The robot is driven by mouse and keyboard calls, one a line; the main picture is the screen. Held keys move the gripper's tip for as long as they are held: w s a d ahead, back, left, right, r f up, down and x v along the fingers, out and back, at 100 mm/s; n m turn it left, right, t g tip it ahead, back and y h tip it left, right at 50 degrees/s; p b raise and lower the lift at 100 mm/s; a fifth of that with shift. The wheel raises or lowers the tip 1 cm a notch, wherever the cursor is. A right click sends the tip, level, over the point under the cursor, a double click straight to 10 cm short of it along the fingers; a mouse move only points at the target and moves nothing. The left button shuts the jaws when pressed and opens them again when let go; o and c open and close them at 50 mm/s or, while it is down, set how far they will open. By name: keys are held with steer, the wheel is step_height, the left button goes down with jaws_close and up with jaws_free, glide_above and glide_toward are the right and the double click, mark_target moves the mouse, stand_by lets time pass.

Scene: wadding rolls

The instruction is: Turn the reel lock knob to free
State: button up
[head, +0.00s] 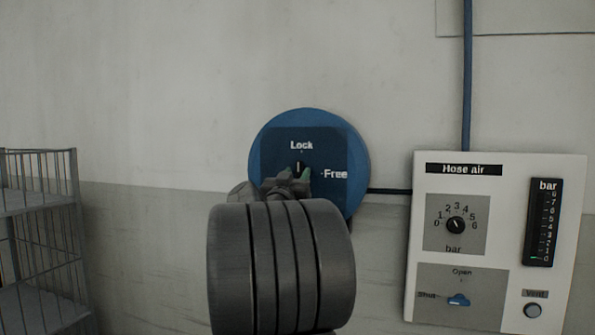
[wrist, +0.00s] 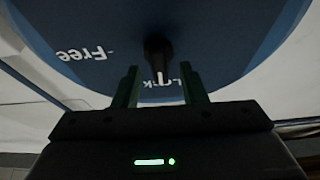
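The reel lock knob (head: 299,167) is a small black knob with a pale pointer line, on a dark square plate of the round blue reel (head: 357,150). Its line points up at the word Lock; Free is printed to its right. In the wrist view, which is upside down, the knob (wrist: 157,50) shows its pale line toward Lock. My gripper (head: 294,174) is in front of the knob, just below it. Its two dark green fingers (wrist: 159,72) stand apart, one on each side of the knob's line, with gaps. I see no contact with the knob.
A white Hose air panel (head: 500,170) with a dial, a blue valve handle and a gauge is on the wall at right. A blue pipe (head: 467,80) runs above it. A wire rack (head: 40,240) stands at left. The wall above the reel is clear.

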steer(key=shift+x, duration=0.8)
steer(key=c, duration=0.7)
